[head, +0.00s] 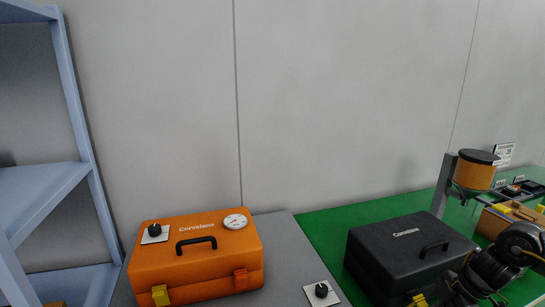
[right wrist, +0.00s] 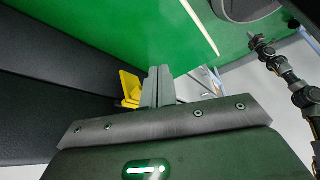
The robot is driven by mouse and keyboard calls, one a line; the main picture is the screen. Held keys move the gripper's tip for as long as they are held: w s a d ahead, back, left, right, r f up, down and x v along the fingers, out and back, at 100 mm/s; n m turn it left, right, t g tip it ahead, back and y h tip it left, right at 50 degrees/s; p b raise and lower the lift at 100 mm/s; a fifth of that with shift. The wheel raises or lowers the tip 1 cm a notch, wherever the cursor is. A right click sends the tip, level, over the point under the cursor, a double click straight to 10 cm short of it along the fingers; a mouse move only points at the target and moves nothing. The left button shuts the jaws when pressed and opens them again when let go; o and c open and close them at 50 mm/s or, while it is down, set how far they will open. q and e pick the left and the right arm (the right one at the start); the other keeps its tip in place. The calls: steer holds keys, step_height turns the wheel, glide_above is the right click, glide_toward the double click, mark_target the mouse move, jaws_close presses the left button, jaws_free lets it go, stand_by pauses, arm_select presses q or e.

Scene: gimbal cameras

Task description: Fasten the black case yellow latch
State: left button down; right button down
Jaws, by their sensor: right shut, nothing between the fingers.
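The black case (head: 395,262) stands with its lid down on the green surface at the right of the head view. Its yellow latch (head: 419,300) shows at the bottom edge of that view, low on the case's front. In the right wrist view the dark case wall (right wrist: 50,105) fills the left side, and the yellow latch (right wrist: 129,88) juts out from it. My right gripper (right wrist: 159,82) is shut and empty, with its fingertips just right of the latch. I cannot tell whether they touch it. My right arm (head: 490,270) partly covers the case's right front. My left gripper is out of view.
An orange case (head: 195,255) with a yellow and an orange latch stands on the grey surface at left. A small plate with a black knob (head: 321,291) lies between the cases. A post with an orange and black cylinder (head: 474,170) rises behind my right arm.

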steer(key=shift+w+a, duration=0.15)
steer(key=shift+w, duration=0.45)
stand_by(0.5)
steer(key=shift+w+a, duration=0.5)
steer(key=shift+w, duration=0.05)
steer(key=shift+s+f, duration=0.1)
steer(key=shift+s, duration=0.05)
steer(key=shift+s+d+p, duration=0.4)
steer(key=shift+s+p, duration=0.35)
steer(key=shift+p, duration=0.05)
steer(key=shift+s+d, duration=0.1)
steer(key=shift+d, duration=0.1)
step_height(320, 180, up, 8)
steer(key=p, duration=0.8)
